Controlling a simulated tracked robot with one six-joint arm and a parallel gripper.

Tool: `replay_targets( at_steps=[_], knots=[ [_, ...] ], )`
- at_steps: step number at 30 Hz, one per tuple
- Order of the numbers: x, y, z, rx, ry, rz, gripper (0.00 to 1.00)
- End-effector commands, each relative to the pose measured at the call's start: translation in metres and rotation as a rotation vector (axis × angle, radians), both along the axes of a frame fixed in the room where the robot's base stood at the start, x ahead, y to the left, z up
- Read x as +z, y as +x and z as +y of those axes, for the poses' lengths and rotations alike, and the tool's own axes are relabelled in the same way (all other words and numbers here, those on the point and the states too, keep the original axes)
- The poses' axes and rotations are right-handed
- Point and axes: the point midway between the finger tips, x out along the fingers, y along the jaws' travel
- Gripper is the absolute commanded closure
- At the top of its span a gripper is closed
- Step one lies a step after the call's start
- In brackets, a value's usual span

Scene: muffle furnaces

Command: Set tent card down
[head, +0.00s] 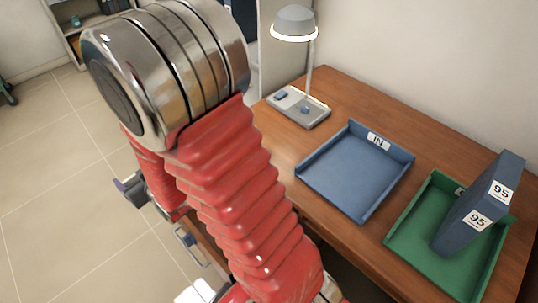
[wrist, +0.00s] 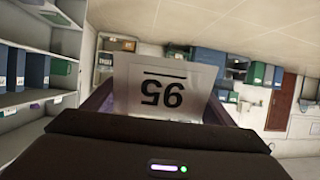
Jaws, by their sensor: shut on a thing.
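The tent card (wrist: 165,88) is white with a black "95" and a line, which read upside down in the wrist view. My gripper (wrist: 160,105) is shut on it, with the dark gripper body across the bottom of that view. The card's lower edge is hidden behind the gripper body. In the head view my red arm fills the middle, and I cannot make out the card there. No surface shows directly under the card in the wrist view.
The wooden desk (head: 345,101) holds a lamp (head: 296,22), a blue IN tray (head: 357,172) and a green tray (head: 413,237) with a blue binder (head: 480,205) labelled 95 in it. Tiled floor (head: 60,205) is open at left. Shelves (wrist: 38,96) with binders show in the wrist view.

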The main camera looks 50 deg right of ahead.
Motion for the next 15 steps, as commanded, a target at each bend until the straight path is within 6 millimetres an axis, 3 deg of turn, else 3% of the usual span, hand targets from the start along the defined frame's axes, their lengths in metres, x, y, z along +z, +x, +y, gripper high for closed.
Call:
replay_targets(
  at_steps=[15],
  knots=[
    [0.0001, 0.0004, -0.0059, -0.012, 0.0, 0.0, 0.44]
  ],
)
